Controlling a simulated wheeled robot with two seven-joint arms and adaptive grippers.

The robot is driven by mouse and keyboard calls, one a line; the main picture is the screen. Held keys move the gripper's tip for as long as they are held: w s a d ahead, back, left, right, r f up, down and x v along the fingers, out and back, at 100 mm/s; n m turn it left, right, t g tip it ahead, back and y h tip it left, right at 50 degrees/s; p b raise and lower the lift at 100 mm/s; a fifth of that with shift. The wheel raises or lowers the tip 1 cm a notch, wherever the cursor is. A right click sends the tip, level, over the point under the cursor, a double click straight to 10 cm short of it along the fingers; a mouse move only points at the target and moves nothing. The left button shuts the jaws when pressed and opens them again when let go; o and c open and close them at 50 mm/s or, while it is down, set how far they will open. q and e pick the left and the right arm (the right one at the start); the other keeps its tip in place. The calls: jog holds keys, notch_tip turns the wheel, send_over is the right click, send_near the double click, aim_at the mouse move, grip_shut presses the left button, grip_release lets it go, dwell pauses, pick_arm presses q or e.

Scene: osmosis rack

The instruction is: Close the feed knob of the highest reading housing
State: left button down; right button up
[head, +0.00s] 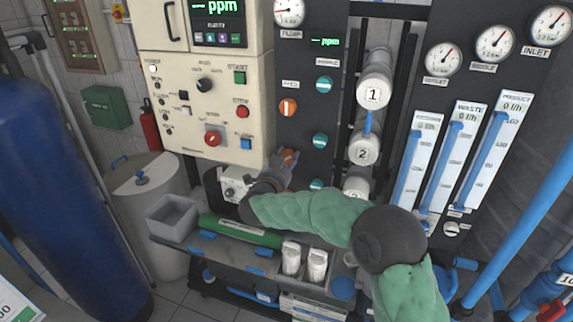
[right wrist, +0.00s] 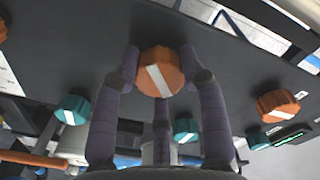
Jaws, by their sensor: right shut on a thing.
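In the right wrist view an orange knob (right wrist: 158,74) with a white bar sits between the fingers of my right gripper (right wrist: 160,72), which is shut on it. In the head view this gripper (head: 287,165) is at the lower part of the dark panel, and a bit of the orange knob (head: 289,155) shows past it. Another orange knob (head: 288,107) is higher up the same column, untouched. White housings 1 (head: 373,88) and 2 (head: 363,149) hang to the right; a lower housing is partly hidden by my arm. My left gripper is not in view.
Teal knobs (head: 324,85) stand in a column right of the orange ones, another (right wrist: 186,130) close to my fingers. A small display (head: 324,43) shows ppm, too small to read. A bench with a grey bin (head: 171,219) and a green cylinder (head: 240,231) lies below.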

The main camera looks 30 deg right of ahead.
jog(key=m+b, duration=0.3)
jog(key=m, duration=0.1)
jog(key=shift+d+r+m, duration=0.1)
jog(key=shift+m, duration=0.2)
jog(key=shift+m+b, duration=1.5)
jog(key=shift+m, duration=0.3)
jog(key=shift+s, duration=0.1)
jog(key=o, duration=1.1)
jog(key=shift+o, duration=0.2)
jog(key=v, duration=1.2)
